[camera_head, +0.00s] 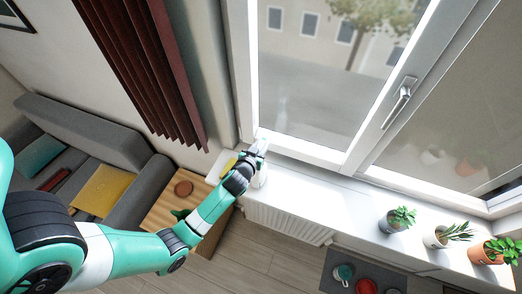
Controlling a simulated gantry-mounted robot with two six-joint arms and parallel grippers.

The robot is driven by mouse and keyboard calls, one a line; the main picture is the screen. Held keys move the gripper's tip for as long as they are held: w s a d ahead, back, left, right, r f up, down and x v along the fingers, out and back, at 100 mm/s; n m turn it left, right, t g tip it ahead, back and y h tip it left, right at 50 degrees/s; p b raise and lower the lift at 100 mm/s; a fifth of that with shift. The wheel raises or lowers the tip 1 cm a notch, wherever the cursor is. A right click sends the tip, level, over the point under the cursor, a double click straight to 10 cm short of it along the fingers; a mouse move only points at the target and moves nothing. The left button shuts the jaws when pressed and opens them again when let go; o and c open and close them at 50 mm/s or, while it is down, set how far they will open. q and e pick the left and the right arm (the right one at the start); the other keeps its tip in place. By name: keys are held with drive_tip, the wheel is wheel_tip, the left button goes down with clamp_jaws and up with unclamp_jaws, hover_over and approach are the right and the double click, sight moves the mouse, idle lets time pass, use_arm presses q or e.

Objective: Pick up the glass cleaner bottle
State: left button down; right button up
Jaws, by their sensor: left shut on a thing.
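My left gripper (259,149) is at the left end of the white window sill, close to the lower corner of the window frame. It is shut on the glass cleaner bottle (262,177), a small pale bottle of which only part shows. The gripper and wrist hide much of the bottle. I cannot tell whether the bottle touches the sill. My right gripper is out of the picture.
A yellow item (228,166) lies just left of my wrist. Potted plants (397,219) stand on the right part of the sill (325,198). The window handle (400,101) is to the right. A wooden table (165,208) and a grey sofa (85,128) are at left.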

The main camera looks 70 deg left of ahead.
use_arm(q)
drive_tip(key=shift+r, duration=0.9)
drive_tip(key=s+d+r, duration=0.1)
drive_tip(key=r, duration=0.1)
drive_tip(key=s+d+r+p, duration=0.1)
drive_tip(key=r, duration=0.1)
drive_tip(key=s+d+r, duration=0.1)
drive_tip(key=r, duration=0.2)
drive_tip(key=shift+s+d+r+p, duration=0.1)
drive_tip(key=shift+s+d+p, duration=0.2)
drive_tip(key=shift+s, duration=0.05)
drive_tip(key=p+v, duration=0.4)
drive_tip(key=v, duration=0.5)
drive_tip(key=shift+s, duration=0.3)
